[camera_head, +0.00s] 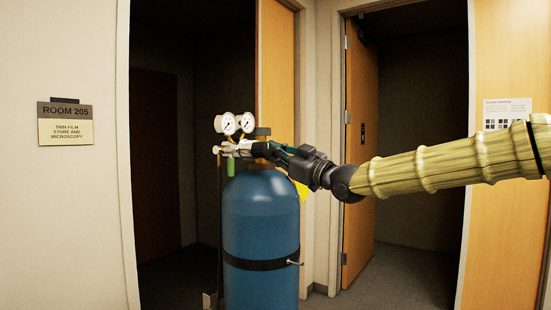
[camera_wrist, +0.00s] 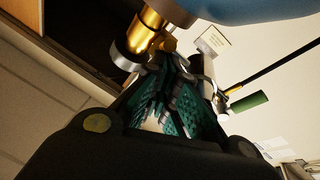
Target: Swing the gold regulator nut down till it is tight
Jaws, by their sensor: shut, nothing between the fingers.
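The blue gas cylinder (camera_head: 262,225) stands upright, with the regulator's two round gauges (camera_head: 235,123) above it. In the wrist view a shiny gold fitting (camera_wrist: 148,36) with a grey end sits just beyond my fingertips, slightly left. A smaller gold part (camera_wrist: 169,45) is beside it; I cannot tell which gold piece is the nut. My gripper (camera_head: 262,149) reaches in from the right at the regulator's height. In the wrist view its green-padded fingers (camera_wrist: 178,68) are closed together with nothing held. They are close to the fittings; whether they touch is unclear. The gripper partly hides the valve in the head view.
A green handle (camera_head: 231,166) hangs below the regulator and also shows in the wrist view (camera_wrist: 249,102). A black strap (camera_head: 258,263) rings the cylinder. Open doorways lie behind it, with a wooden door (camera_head: 360,160) on the right. A room sign (camera_head: 65,123) is on the left wall.

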